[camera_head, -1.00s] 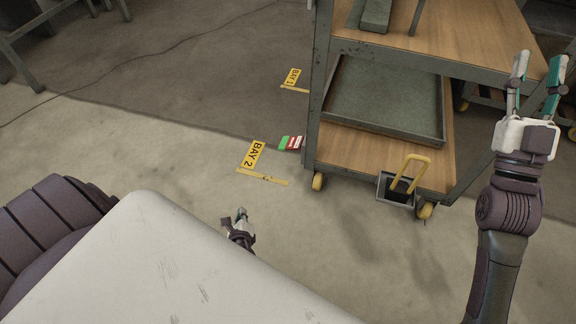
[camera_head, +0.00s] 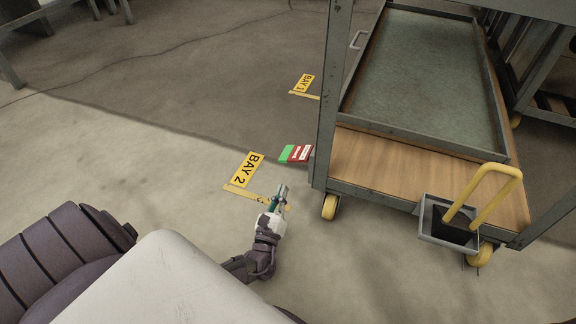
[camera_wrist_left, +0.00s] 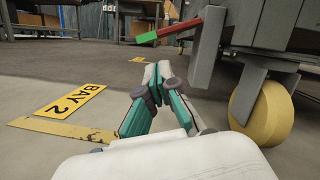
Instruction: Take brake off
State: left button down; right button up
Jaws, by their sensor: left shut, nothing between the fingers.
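The cart's brake appears to be a lever (camera_head: 296,153) with a green end and a red part with white lettering, by the cart's near left leg. In the left wrist view the lever (camera_wrist_left: 172,31) sticks out leftward from the leg, above the floor. My left gripper (camera_head: 282,190) is shut and empty, low over the floor, nearer to me than the lever and apart from it. In the left wrist view its fingers (camera_wrist_left: 158,70) point forward below the lever. My right gripper is not in view.
The cart (camera_head: 420,168) stands on yellow casters (camera_head: 329,206); one caster (camera_wrist_left: 262,115) is close at the right in the wrist view. A grey box with a yellow handle (camera_head: 492,180) sits at its near right. The floor around the BAY 2 sign (camera_head: 244,170) is clear.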

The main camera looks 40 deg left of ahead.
aim_at(297, 154)
pick_arm(q)
jog(key=b+x, duration=0.3)
jog(key=x, duration=0.6)
jog(key=shift+b, duration=0.35)
jog(key=shift+r, duration=0.1)
